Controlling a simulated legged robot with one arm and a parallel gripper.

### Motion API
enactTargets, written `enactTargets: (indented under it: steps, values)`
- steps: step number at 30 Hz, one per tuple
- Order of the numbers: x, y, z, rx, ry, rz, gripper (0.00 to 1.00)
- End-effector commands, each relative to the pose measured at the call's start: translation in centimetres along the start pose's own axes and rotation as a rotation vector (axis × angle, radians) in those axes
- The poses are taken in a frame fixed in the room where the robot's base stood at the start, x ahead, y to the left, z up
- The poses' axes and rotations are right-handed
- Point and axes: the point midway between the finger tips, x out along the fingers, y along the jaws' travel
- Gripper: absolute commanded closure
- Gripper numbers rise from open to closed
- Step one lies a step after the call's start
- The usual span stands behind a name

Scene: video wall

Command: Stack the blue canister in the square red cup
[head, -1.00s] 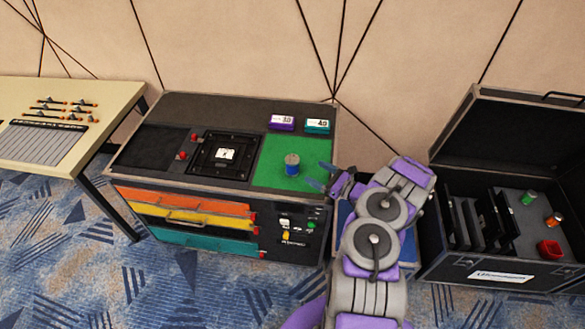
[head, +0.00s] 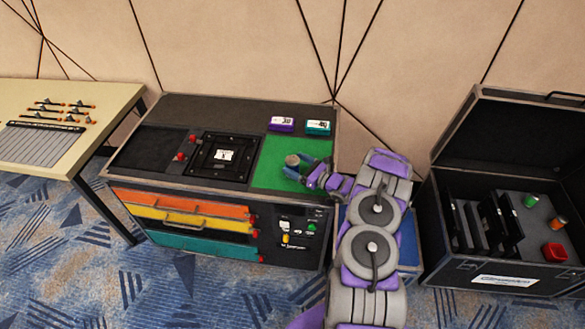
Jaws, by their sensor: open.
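The blue canister (head: 291,171) stands upright on the green mat (head: 269,181) at the right of the black cabinet's top; its top is grey. My gripper (head: 303,169) is open at the canister's right side, with its fingers at or around it. The fingers partly hide the canister, and I cannot tell whether they touch it. The square red cup (head: 555,251) sits in the open black case (head: 493,265) at the far right, well away from my gripper.
A green canister (head: 530,201) and an orange canister (head: 556,222) stand behind the cup in the case. A purple box (head: 281,125) and a teal box (head: 318,128) lie behind the mat. A table (head: 60,125) stands at left.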

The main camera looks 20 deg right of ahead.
Motion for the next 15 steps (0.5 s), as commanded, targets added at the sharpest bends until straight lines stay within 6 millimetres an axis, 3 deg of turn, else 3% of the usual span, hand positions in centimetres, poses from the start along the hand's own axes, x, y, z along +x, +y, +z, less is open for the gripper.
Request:
enactTargets:
  steps: [2, 15]
  values:
    - [-0.02, 0.00, 0.01, 0.000, 0.000, 0.000, 0.14]
    - [-0.02, 0.01, 0.00, 0.000, 0.000, 0.001, 0.57]
